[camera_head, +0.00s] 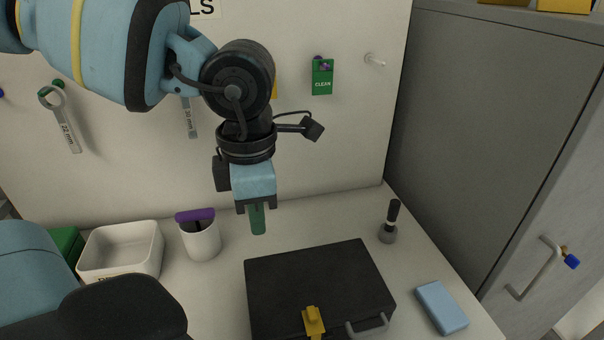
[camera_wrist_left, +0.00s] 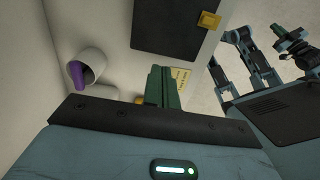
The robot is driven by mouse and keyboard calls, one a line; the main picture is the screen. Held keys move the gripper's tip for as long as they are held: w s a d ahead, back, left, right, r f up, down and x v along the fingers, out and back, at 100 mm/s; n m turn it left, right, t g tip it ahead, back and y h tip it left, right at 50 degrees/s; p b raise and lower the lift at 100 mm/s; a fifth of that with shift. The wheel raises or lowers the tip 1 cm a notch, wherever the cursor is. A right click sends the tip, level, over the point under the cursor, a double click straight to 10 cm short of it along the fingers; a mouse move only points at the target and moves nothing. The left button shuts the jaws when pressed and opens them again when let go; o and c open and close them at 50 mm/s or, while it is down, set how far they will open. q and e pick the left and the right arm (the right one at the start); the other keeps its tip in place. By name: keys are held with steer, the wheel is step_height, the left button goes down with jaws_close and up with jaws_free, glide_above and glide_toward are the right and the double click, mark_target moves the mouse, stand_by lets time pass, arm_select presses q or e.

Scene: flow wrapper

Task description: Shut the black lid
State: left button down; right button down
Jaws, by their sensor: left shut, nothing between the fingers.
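The black lid (camera_head: 315,283) lies flat on the case on the worktop, in the lower middle of the head view. A yellow latch (camera_head: 313,321) and a grey handle (camera_head: 368,327) are at its front edge. The black lid shows in the left wrist view too (camera_wrist_left: 172,28), with the yellow latch (camera_wrist_left: 208,20) at its corner. My left gripper (camera_head: 257,220) points down behind the lid, apart from it, its green fingers shut and empty. The fingers also show in the wrist view (camera_wrist_left: 159,88). My right gripper seems to show small at the upper right there (camera_wrist_left: 284,32); its jaws are unclear.
A white bin (camera_head: 121,252) and a white cup (camera_head: 201,241) with a purple-topped item stand left. A dark-handled tool (camera_head: 390,222) and a blue block (camera_head: 441,307) are right of the case. A grey cabinet (camera_head: 490,130) bounds the right side. Tools hang on the back wall.

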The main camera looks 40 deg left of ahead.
stand_by(0.4)
